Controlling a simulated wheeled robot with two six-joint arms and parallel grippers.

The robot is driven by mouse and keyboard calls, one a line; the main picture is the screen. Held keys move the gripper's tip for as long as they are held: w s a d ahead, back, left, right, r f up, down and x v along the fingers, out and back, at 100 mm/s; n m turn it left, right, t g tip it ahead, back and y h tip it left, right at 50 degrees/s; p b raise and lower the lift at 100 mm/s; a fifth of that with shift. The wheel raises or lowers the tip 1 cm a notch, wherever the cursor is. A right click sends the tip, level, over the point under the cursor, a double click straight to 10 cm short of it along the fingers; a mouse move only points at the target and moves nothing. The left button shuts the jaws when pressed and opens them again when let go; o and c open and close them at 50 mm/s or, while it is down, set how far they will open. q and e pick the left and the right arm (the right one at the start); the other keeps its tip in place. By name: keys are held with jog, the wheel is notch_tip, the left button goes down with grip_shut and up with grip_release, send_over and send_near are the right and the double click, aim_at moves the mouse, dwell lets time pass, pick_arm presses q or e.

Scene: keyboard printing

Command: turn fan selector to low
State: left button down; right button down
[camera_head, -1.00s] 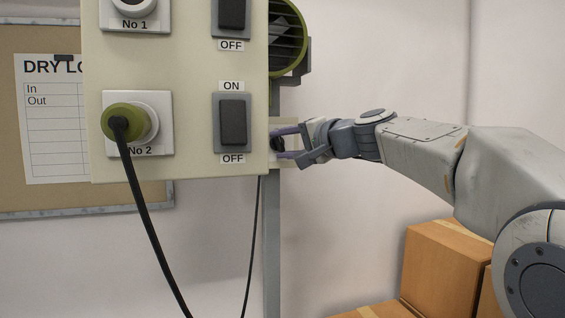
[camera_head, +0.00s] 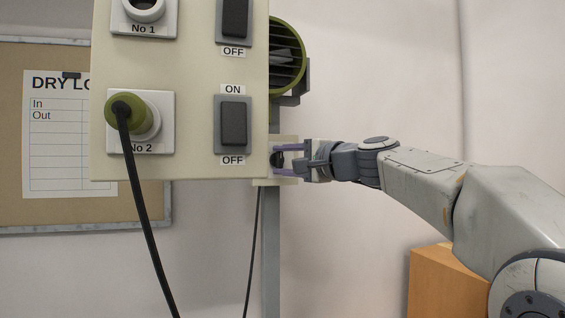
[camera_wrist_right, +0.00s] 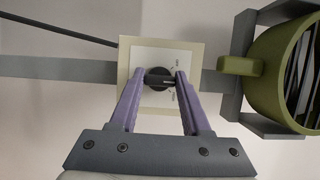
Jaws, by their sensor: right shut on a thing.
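The fan selector (camera_wrist_right: 159,79) is a small round black knob on a white plate (camera_wrist_right: 142,57) with small markings too small to read. In the right wrist view its pointer lies roughly sideways. My right gripper (camera_wrist_right: 160,83) has its two purple fingers on either side of the knob and is shut on it. In the head view the right gripper (camera_head: 283,160) reaches in from the right, just beside the cream panel box (camera_head: 185,80), and the dark knob (camera_head: 276,159) shows between the fingers. The green fan (camera_head: 287,58) is mounted above it. My left gripper is not in view.
The panel box carries rocker switches (camera_head: 233,123) and a socket with a green plug (camera_head: 127,112), whose black cable (camera_head: 140,200) hangs down. A grey post (camera_head: 271,240) stands behind. A cardboard box (camera_head: 438,282) sits low at right. A notice board (camera_head: 60,210) is at left.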

jog(key=shift+c, duration=1.8)
grip_release()
jog(key=shift+d, duration=0.1)
jog(key=shift+s+d+f, duration=0.1)
jog(key=shift+s+d, duration=0.1)
jog(key=shift+s, duration=0.05)
jog(key=b+v, duration=0.4)
jog(key=v, duration=0.5)
jog(key=shift+s+d, duration=0.2)
jog(key=shift+s, duration=0.1)
